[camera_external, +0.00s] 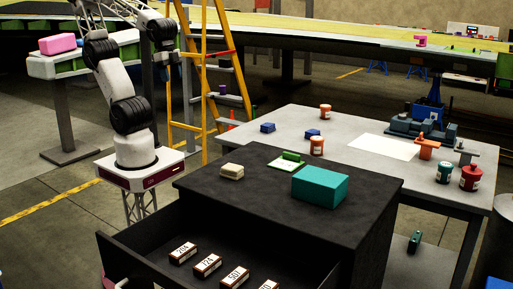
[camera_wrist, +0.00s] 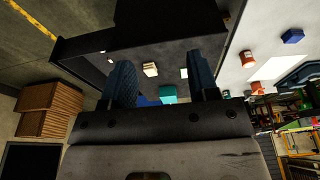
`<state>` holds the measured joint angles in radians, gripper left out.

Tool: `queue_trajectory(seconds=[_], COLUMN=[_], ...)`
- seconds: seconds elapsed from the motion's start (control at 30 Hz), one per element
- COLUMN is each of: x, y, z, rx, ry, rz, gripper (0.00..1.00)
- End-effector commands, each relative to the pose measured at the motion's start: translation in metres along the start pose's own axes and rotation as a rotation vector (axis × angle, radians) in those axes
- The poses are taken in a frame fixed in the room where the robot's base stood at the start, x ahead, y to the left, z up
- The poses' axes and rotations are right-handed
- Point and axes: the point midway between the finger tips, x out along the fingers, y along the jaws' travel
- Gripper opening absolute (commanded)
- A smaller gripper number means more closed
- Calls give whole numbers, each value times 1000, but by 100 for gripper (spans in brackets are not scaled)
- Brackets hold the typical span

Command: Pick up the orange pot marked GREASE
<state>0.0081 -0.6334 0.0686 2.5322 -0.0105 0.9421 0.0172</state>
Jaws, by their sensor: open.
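Two orange pots with pale labels stand on the grey table in the external view: one nearer pot (camera_external: 317,146) by the table's front edge and one farther pot (camera_external: 326,111) behind it. A redder pot (camera_external: 470,178) stands at the table's right end. The labels are too small to read, so I cannot tell which is marked GREASE. In the wrist view an orange pot (camera_wrist: 247,59) shows right of the fingers. My gripper (camera_wrist: 158,62) is open, with its two dark fingers apart and nothing seen between their tips.
The black cabinet (camera_external: 230,206) holds a teal box (camera_external: 320,187), a cream block (camera_external: 231,171) and a green item (camera_external: 288,161). Its open drawer (camera_external: 150,260) holds several labelled boxes. A yellow ladder (camera_external: 238,80) rises behind.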

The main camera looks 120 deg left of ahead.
Motion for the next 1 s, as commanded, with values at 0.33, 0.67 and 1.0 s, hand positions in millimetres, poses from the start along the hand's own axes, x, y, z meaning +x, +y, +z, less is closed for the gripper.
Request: queue_trajectory(seconds=[0.33,0.67,1.0], x=[0,3,30], y=[0,-2,-27], z=[0,-8,-75], rx=[0,-7,-62], ry=[0,10,112], rz=[0,-3,-28], gripper=[92,92,92])
